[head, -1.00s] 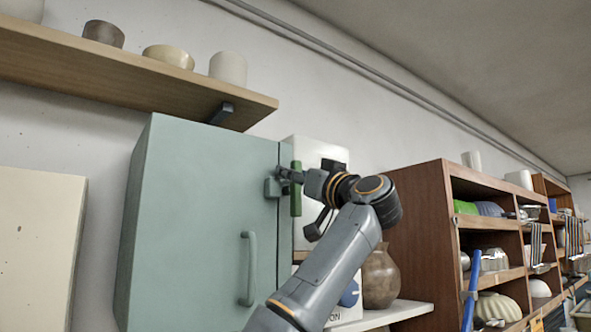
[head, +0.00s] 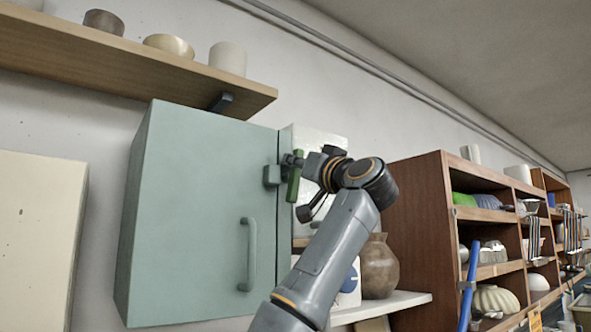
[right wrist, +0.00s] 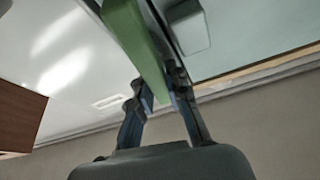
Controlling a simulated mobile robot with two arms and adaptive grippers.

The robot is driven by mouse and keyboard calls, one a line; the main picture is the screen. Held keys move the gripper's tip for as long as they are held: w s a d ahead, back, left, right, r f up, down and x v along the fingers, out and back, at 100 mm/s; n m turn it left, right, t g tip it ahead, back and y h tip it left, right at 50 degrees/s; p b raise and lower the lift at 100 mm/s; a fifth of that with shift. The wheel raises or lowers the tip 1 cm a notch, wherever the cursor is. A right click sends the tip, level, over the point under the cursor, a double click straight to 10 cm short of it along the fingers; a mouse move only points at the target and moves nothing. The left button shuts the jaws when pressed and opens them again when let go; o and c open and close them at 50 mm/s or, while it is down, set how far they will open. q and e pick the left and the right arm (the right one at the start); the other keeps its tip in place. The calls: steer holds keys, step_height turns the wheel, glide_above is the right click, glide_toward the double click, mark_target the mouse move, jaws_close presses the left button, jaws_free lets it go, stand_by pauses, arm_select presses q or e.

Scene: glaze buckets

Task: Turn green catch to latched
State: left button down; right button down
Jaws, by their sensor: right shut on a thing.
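The green catch (head: 294,185) is a narrow green bar at the right edge of the pale teal cabinet door (head: 200,200). It hangs almost upright with a slight tilt, beside a grey block (head: 271,176) on the door. My right gripper (head: 297,160) is shut on the catch near its upper part. In the right wrist view the green catch (right wrist: 136,38) runs down between the two fingers of my right gripper (right wrist: 162,90). The fingers cover part of the bar. My left gripper is in neither view.
The door has a vertical handle (head: 248,253). A wooden shelf (head: 120,62) with pots is above. A brown vase (head: 379,268) stands on a white ledge (head: 400,303) right of my arm. A brown shelving unit (head: 420,220) is further right.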

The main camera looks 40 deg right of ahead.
steer(key=shift+d+f+m+h, duration=0.15)
steer(key=shift+m+h, duration=0.25)
steer(key=shift+m, duration=0.3)
steer(key=m, duration=0.1)
steer(key=m+h, duration=0.1)
steer(key=shift+d+m+g+h+b, duration=0.2)
steer(key=shift+m+g+h+b, duration=0.1)
steer(key=shift+b, duration=0.05)
steer(key=shift+s+d+f+m+g+h+p, duration=0.1)
steer(key=shift+d+f+m+g+h+p, duration=0.55)
steer(key=shift+m, duration=1.95)
steer(key=shift+w+a+f+m+g+h+p, duration=0.15)
steer(key=shift+m+g+p, duration=0.25)
steer(key=shift+m+g, duration=1.5)
steer(key=shift+s+d+f+m+g+h+p, duration=0.15)
steer(key=shift+d+f+m+g+h+p, duration=0.25)
steer(key=shift+m, duration=2.9)
steer(key=shift+f, duration=0.15)
steer(key=c, duration=1.3)
jaws_free()
